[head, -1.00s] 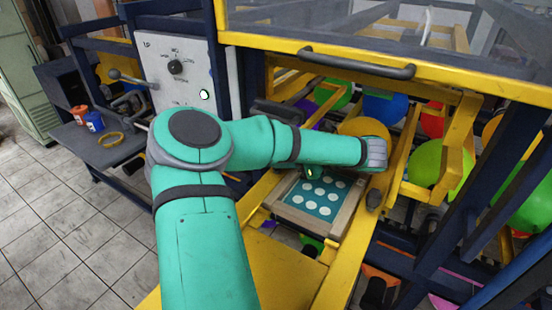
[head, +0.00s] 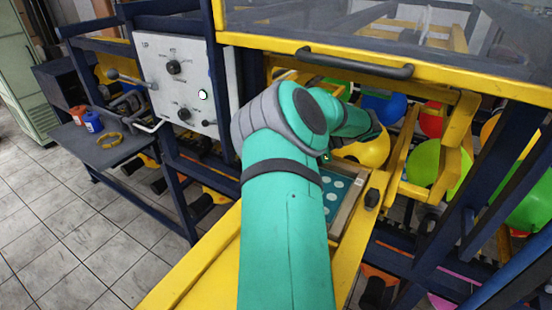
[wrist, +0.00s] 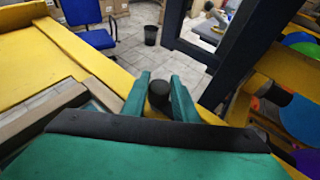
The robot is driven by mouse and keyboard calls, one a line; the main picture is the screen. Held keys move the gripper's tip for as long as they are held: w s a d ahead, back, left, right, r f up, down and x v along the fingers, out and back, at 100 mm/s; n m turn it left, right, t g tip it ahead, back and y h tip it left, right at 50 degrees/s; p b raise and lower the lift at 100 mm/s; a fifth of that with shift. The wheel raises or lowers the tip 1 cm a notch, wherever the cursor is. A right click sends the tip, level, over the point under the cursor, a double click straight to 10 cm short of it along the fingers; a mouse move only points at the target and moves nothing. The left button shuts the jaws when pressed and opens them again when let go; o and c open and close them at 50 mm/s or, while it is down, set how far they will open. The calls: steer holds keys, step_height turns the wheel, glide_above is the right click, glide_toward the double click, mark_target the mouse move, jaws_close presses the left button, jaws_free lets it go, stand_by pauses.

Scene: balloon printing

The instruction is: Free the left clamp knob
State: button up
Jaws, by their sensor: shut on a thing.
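My gripper (wrist: 160,92) shows in the wrist view with its two teal fingers on either side of a black knob (wrist: 160,96), closed on it. This appears to be the left clamp knob, beside the wooden-edged printing frame (wrist: 42,112). In the head view my arm hides the gripper and this knob. The frame's right part (head: 350,208) shows there, with white dots on a teal surface. Another dark clamp knob (head: 372,198) stands on the yellow rail right of the frame.
A yellow-framed cover with a dark handle (head: 356,63) hangs above the work area. Several coloured balloons, including a green one (head: 425,162), lie behind and to the right. A control panel (head: 178,85) stands at the left. A dark post (wrist: 232,50) rises beyond the gripper.

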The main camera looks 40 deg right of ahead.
steer(key=shift+s+f, duration=0.1)
steer(key=shift+f, duration=0.05)
steer(key=o, duration=0.9)
steer(key=shift+o, duration=0.8)
steer(key=shift+d, duration=0.1)
steer(key=shift+s+d+r, duration=0.1)
steer(key=shift+d+r, duration=0.25)
steer(key=shift+d, duration=0.15)
steer(key=v, duration=0.6)
steer(key=shift+s+d, duration=0.1)
steer(key=shift+s, duration=0.2)
steer(key=shift+w, duration=0.1)
